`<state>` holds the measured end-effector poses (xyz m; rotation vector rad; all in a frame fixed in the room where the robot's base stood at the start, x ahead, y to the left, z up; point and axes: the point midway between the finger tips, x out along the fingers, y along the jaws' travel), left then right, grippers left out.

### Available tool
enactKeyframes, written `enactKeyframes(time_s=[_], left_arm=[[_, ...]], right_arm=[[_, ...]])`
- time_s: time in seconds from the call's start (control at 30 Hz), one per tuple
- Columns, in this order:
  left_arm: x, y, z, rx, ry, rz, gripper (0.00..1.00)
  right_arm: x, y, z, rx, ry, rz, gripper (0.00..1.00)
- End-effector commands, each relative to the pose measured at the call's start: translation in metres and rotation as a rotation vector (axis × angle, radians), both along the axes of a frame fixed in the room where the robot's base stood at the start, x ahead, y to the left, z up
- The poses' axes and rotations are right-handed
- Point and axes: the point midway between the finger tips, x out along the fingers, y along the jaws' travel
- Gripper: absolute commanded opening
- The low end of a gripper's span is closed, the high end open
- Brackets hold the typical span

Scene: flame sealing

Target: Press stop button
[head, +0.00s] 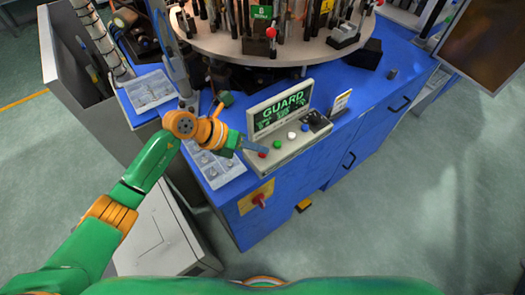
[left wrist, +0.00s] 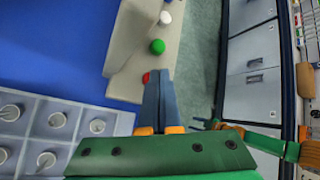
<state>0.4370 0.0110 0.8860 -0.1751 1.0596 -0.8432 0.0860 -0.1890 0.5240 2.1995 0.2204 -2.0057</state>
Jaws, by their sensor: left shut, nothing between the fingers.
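The control box (head: 304,143) with a screen reading GUARD stands on the blue machine table. Its sloped front carries a red button (head: 262,154), a green button (head: 277,144), a white button (head: 291,135) and a blue one (head: 304,127). My left gripper (head: 264,149) is shut and empty, its fingertips beside the red button. In the left wrist view the fingertips (left wrist: 160,73) lie just right of the red button (left wrist: 146,77), partly covering it; I cannot tell whether they touch. The green button (left wrist: 157,46) is clear beyond the tips. My right gripper is out of view.
A round turntable (head: 290,50) with upright fixtures stands behind the box. A tray with round parts (head: 218,170) lies left of it, under my left wrist. A red knob on a yellow plate (head: 245,203) sits on the cabinet front. The floor at right is clear.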

Motion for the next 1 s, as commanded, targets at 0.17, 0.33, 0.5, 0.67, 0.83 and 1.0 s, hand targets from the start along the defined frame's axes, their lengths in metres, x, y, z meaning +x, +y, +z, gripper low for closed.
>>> enactKeyframes(time_s=[0.17, 0.33, 0.5, 0.67, 0.83, 1.0], left_arm=[[0.0, 0.0, -0.003, 0.001, 0.001, -0.001, 0.0], [0.0, 0.0, -0.004, 0.001, 0.001, -0.001, 0.0], [0.0, 0.0, -0.003, 0.001, 0.002, 0.0, 0.0], [0.0, 0.0, 0.003, 0.001, 0.001, -0.001, 0.0], [0.0, 0.0, 0.014, 0.0, 0.0, 0.0, 0.0], [0.0, 0.0, 0.016, 0.0, 0.001, 0.001, 0.0]], right_arm=[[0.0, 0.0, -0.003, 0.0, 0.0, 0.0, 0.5], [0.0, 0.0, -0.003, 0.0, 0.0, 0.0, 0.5], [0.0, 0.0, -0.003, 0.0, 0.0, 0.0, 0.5], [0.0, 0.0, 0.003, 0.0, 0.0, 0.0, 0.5], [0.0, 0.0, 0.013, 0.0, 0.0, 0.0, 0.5], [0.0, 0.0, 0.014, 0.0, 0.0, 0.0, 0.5]])
